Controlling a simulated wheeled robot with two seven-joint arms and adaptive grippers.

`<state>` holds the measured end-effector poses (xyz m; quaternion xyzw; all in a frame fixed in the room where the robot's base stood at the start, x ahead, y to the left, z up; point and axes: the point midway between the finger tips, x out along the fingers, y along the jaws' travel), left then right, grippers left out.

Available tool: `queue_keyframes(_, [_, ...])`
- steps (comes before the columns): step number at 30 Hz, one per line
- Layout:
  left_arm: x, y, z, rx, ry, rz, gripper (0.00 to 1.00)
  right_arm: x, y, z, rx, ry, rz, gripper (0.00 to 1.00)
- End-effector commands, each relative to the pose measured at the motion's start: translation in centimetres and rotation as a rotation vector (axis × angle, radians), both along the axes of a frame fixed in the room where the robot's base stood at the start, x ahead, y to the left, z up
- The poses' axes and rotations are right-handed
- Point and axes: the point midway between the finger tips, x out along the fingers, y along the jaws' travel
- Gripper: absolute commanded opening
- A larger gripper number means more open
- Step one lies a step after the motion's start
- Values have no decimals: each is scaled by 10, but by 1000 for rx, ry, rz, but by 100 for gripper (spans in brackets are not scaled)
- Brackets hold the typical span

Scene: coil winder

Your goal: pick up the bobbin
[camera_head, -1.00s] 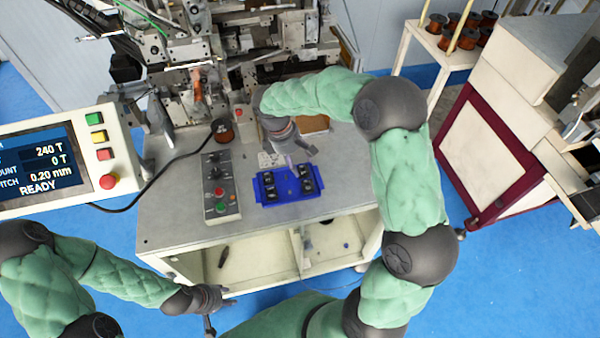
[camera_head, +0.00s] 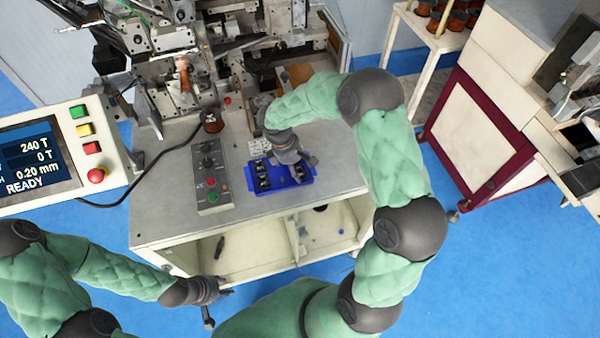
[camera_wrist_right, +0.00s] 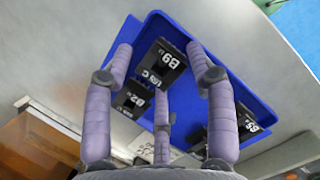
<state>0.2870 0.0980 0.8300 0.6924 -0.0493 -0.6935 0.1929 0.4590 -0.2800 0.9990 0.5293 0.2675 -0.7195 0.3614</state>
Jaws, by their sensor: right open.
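Several black bobbins with white labels sit in a blue tray (camera_head: 283,189) on the machine table. A third bobbin (camera_wrist_right: 222,128) is partly hidden behind the right finger. My right gripper, also in the head view (camera_head: 302,165), is open and empty over the tray's right half, hiding some bobbins there. My left gripper (camera_head: 222,296) hangs in front of the table, away from the tray; its fingers are too small to judge.
A grey button box (camera_head: 210,178) stands just left of the tray. The winding machine (camera_head: 180,60) fills the back of the table. The table's left front area is clear.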

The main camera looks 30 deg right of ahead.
Motion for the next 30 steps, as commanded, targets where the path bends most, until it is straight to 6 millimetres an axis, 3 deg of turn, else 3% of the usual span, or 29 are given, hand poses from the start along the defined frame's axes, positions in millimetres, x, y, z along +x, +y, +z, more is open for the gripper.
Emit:
queue_keyframes(7, [0, 0, 0, 0, 0, 0, 40, 0, -2, -4, -1, -2, 0, 56])
queue_keyframes(8, [0, 0, 0, 0, 0, 0, 40, 0, -2, -4, -1, -2, 0, 54])
queue_keyframes(9, [0, 0, 0, 0, 0, 0, 40, 0, -2, -4, -1, -2, 0, 42])
queue_keyframes(11, [0, 0, 0, 0, 0, 0, 40, 0, -1, -4, -1, -2, 0, 32])
queue_keyframes(23, [0, 0, 0, 0, 0, 0, 40, 0, -1, -3, -1, -2, 0, 30])
queue_keyframes(30, [0, 0, 1, 0, 0, 0, 40, 0, -1, 12, 0, -5, 0, 30])
